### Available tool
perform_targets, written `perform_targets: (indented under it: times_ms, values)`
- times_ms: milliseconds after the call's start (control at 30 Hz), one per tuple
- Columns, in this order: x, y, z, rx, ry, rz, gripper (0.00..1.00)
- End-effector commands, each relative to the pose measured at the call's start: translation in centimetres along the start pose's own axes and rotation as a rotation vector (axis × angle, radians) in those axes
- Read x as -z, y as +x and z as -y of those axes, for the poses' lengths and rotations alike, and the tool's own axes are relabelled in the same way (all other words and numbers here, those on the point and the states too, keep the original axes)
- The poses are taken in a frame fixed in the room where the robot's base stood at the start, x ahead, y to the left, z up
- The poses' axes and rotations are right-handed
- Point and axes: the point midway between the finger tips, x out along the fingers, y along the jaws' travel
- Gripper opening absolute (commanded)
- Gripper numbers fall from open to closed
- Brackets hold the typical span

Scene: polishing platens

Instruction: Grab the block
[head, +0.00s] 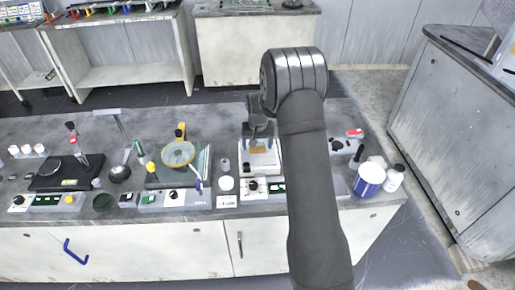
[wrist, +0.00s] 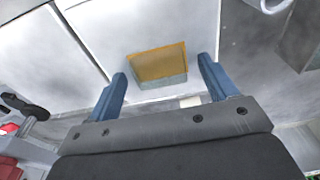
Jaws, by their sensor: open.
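The block (wrist: 158,64) is a small piece with a yellow-brown top and a grey-green side. In the wrist view it lies on a pale flat surface, between and a little beyond my gripper's blue fingertips. My gripper (wrist: 162,70) is open and empty, with one finger on each side of the block's line. In the head view the block (head: 258,149) shows as a small brown patch on the white platen unit (head: 274,170), just below my gripper (head: 257,137). My arm hides part of that unit's right side.
A yellow round disc (head: 177,154) on a glass plate stands to the left, beside a black platen (head: 65,172). A blue-and-white tub (head: 369,180) and a white bottle (head: 394,178) stand at the bench's right end. Small controls line the front edge.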

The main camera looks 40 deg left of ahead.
Motion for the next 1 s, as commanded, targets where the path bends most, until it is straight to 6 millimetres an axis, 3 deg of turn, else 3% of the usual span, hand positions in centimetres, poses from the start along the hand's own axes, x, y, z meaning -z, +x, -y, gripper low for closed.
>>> perform_targets:
  times_ms: [167,433,767,1000]
  values:
    - [0.1,0.0,0.0,0.0,0.0,-0.002,0.78]
    - [0.0,-0.1,0.0,0.0,0.0,-0.001,0.27]
    - [0.1,-0.4,0.0,0.0,0.0,-0.002,0.27]
    - [0.6,-3.5,0.0,-0.001,0.0,-0.004,0.27]
